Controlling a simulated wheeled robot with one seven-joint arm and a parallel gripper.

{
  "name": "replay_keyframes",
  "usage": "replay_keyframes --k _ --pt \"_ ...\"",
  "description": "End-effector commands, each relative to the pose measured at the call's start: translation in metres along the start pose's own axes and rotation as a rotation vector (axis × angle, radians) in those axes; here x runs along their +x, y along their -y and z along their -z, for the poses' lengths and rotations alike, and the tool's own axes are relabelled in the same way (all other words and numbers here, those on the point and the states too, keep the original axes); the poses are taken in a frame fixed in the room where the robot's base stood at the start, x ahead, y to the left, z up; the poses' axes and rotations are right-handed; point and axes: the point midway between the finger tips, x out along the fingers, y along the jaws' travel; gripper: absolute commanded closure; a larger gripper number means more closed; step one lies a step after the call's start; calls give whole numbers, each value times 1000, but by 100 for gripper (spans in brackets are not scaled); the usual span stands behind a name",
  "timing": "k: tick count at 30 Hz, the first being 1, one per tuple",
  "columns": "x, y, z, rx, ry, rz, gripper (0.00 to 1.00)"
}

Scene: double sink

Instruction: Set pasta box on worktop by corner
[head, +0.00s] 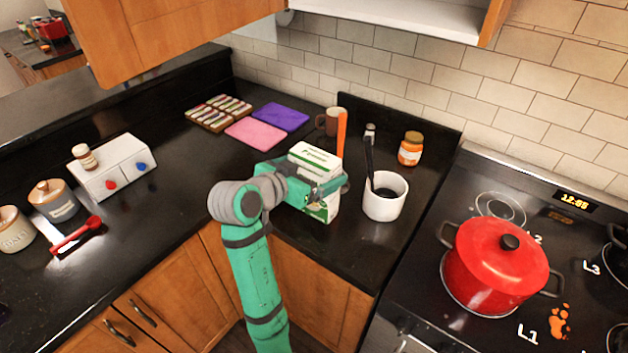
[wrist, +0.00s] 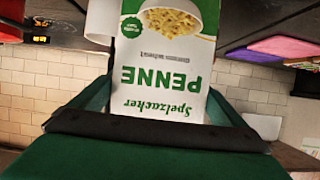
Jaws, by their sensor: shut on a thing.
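The pasta box (head: 316,158) is white and green, with "PENNE" lettering on its face. It also fills the middle of the wrist view (wrist: 165,80), where its print appears upside down. My gripper (head: 318,187) is shut on the box, around its middle. The box is upright or nearly so over the black worktop (head: 350,244), near the corner by the tiled wall. The fingers hide part of the box. I cannot tell whether its base touches the worktop.
A white utensil crock (head: 385,203) stands close right of the box. Pink (head: 254,132) and purple (head: 281,116) mats lie behind left. A red pot (head: 496,268) sits on the stove at right.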

Motion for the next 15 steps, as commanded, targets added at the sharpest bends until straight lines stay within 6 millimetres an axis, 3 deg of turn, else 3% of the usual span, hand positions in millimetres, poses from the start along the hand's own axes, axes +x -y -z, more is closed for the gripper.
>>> replay_keyframes --k 7,15 --pt "12 5 -8 0 -1 -1 45" --pt "25 4 -34 2 -3 -3 45"
